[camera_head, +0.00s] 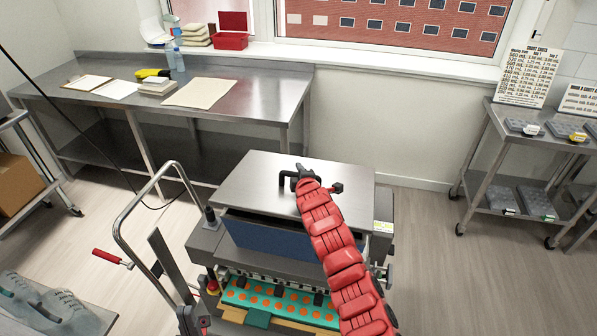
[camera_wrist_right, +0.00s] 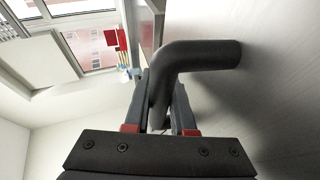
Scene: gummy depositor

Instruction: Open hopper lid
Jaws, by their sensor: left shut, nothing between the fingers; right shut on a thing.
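The hopper lid (camera_head: 255,185) is a flat steel plate on top of the depositor (camera_head: 207,240), in the middle of the head view. A dark gap shows under its front edge; I cannot tell whether it is slightly raised. My right gripper (camera_head: 303,180) is shut on the black lid handle (camera_head: 286,176). In the right wrist view the bent black bar of the handle (camera_wrist_right: 205,55) passes between the fingers. My red right arm hides part of the lid and the machine's front.
A teal mold tray (camera_head: 235,295) with orange cavities lies at the machine's front. A bent metal rail (camera_head: 125,225) and a red-handled lever (camera_head: 112,258) stand at left. A steel table (camera_head: 270,100) is behind; a shelf cart (camera_head: 485,150) is at right.

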